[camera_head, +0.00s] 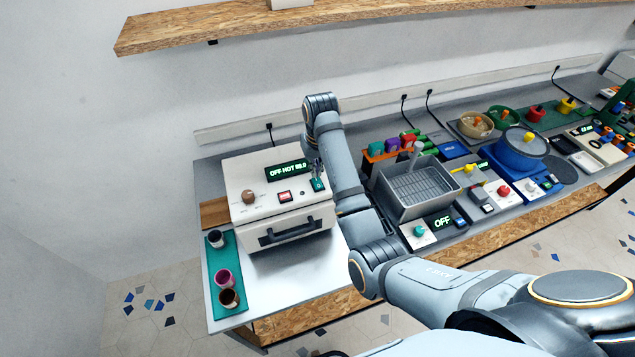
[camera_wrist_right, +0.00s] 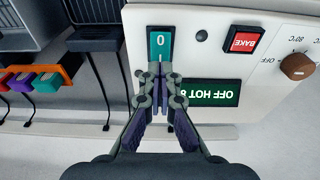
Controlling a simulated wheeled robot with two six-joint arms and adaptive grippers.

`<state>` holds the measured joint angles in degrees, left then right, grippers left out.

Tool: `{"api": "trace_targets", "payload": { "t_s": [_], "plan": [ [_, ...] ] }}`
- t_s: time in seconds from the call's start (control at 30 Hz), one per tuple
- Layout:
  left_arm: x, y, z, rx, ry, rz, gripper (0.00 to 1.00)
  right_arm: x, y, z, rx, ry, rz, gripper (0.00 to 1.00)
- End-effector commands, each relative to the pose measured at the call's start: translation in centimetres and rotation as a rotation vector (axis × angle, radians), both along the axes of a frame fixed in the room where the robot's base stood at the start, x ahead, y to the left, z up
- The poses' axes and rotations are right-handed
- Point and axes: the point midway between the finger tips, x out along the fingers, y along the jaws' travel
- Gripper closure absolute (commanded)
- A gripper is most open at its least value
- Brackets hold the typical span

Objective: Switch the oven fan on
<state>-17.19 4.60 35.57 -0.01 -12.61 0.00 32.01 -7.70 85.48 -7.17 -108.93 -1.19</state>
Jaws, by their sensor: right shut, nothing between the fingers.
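The oven is a white box (camera_head: 262,217) at the left of the bench, with a dark handle on its front. Its green-lit display (camera_head: 288,170) begins "OFF HOT" and also shows in the right wrist view (camera_wrist_right: 218,92). A teal rocker switch (camera_wrist_right: 161,42), probably the fan switch, shows a white 0; it is also at the panel's right in the head view (camera_head: 319,185). My right gripper (camera_wrist_right: 161,72) is shut and empty, its tips at the switch's lower edge in the wrist view; contact is unclear. My left gripper is out of view.
The panel also has a red BAKE button (camera_wrist_right: 245,40) and a brown knob (camera_wrist_right: 297,66). A teal mat (camera_head: 212,268) with several cups lies left of the oven. A grey basket tray (camera_head: 400,205) stands to its right. A wooden shelf (camera_head: 200,30) hangs above.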

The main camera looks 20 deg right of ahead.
Motion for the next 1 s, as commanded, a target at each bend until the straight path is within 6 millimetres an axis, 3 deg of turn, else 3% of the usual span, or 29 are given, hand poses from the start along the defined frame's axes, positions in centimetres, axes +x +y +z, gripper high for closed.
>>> {"api": "trace_targets", "payload": {
  "t_s": [1.0],
  "plan": [
    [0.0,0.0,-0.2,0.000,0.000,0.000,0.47,0.0,0.0,-1.0,0.000,0.000,0.000,1.00]
  ]
}}
